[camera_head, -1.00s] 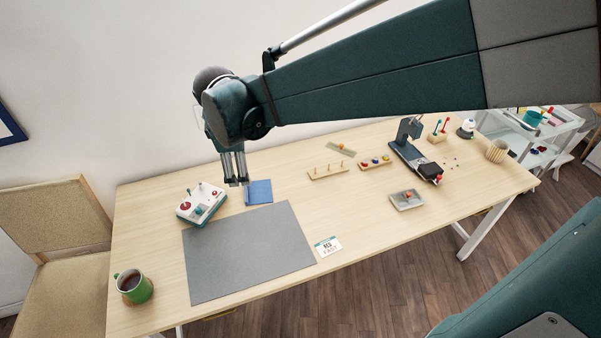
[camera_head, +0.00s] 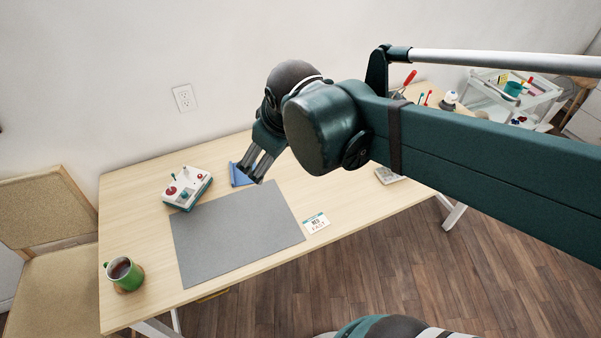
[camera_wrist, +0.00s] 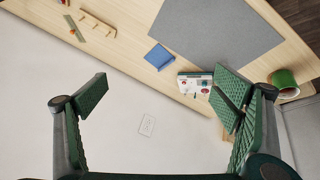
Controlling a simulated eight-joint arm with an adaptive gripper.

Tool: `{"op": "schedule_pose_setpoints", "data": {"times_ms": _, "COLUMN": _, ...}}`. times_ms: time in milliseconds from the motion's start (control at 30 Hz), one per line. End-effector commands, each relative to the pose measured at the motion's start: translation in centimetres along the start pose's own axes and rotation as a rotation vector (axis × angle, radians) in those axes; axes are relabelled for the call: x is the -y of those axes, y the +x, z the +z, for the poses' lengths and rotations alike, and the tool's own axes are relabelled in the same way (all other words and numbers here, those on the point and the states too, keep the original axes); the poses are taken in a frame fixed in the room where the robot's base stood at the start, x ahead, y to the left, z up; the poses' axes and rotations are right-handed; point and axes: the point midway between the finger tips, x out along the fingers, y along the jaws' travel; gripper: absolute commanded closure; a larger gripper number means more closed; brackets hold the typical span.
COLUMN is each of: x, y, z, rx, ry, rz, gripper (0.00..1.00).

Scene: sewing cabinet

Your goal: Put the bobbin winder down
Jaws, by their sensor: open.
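The bobbin winder (camera_head: 187,188) looks to be the white box with red and teal knobs and upright pegs on top. It stands upright on the table (camera_head: 140,285), left of the blue pad (camera_head: 237,174) and behind the grey mat (camera_head: 235,235). In the wrist view the bobbin winder (camera_wrist: 190,86) is partly hidden by the right finger. My gripper (camera_head: 252,172) is in front of the blue pad in the head view, to the right of the winder and apart from it. In the wrist view my gripper (camera_wrist: 158,92) has its fingers wide apart, with nothing held.
A green mug (camera_head: 127,275) stands at the table's front left. A card (camera_head: 316,222) lies right of the mat. A pegged wooden rack (camera_wrist: 97,25) shows in the wrist view. A chair (camera_head: 48,213) stands at the left. My arm hides much of the table's right side.

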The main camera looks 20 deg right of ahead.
Motion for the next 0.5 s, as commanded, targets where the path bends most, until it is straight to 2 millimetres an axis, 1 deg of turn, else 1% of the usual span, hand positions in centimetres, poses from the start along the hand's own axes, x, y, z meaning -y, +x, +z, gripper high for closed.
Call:
{"op": "schedule_pose_setpoints", "data": {"times_ms": 33, "x": 0.0, "y": -0.4, "z": 1.0, "rx": -0.007, "ry": 0.041, "rz": 0.002, "gripper": 0.11}}
{"op": "schedule_pose_setpoints", "data": {"times_ms": 100, "x": 0.1, "y": -0.8, "z": 2.1, "rx": -0.018, "ry": 0.100, "rz": 0.005, "gripper": 0.11}}
{"op": "schedule_pose_setpoints", "data": {"times_ms": 300, "x": 0.3, "y": -1.8, "z": 5.0, "rx": -0.053, "ry": 0.268, "rz": 0.011, "gripper": 0.11}}
{"op": "schedule_pose_setpoints", "data": {"times_ms": 500, "x": 0.7, "y": -2.4, "z": 7.4, "rx": -0.085, "ry": 0.418, "rz": 0.013, "gripper": 0.11}}
